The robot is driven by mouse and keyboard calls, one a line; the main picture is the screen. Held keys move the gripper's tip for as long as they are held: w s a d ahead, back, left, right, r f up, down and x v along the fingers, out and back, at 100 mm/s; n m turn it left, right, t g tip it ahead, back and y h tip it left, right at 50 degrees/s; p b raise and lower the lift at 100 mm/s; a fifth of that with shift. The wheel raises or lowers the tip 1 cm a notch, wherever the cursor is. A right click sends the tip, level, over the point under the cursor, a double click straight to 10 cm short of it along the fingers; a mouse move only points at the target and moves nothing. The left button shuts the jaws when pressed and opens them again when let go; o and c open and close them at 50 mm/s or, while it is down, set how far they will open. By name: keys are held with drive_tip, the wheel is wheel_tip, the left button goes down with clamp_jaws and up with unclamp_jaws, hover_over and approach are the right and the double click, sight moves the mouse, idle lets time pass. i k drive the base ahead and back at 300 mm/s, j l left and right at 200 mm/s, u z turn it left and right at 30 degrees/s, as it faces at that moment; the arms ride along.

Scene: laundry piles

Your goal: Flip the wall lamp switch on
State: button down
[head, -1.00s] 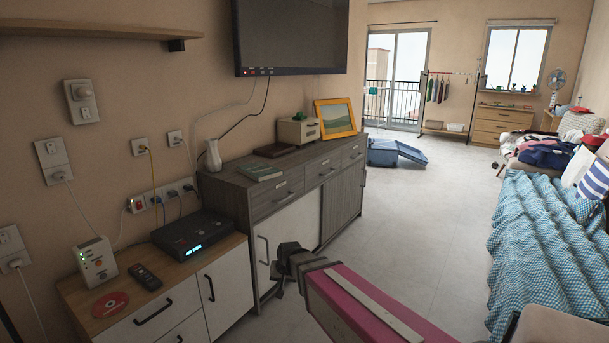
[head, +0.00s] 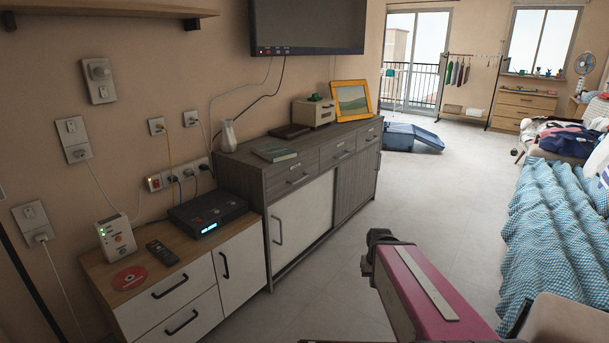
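Several switch and socket plates are on the left wall. One plate has a round knob (head: 98,72) with a small switch below it. Lower is a plate with small rockers (head: 72,128) and a cord plugged in beneath. A third plate (head: 30,212) near the left edge has a plug in it. I cannot tell which of these works the wall lamp, and no lamp is in view. My gripper (head: 376,246) is over the floor, right of the cabinets and well apart from the wall plates. Its fingers are mostly hidden, so its opening is unclear.
A low white cabinet (head: 195,290) and a longer grey cabinet (head: 305,222) stand along the left wall. A red-lit switch (head: 154,183) is on the socket strip (head: 180,178). A bed with a blue blanket (head: 560,225) is at right. The floor (head: 440,180) between is clear.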

sight(104, 90)
drive_tip(key=u, duration=1.8)
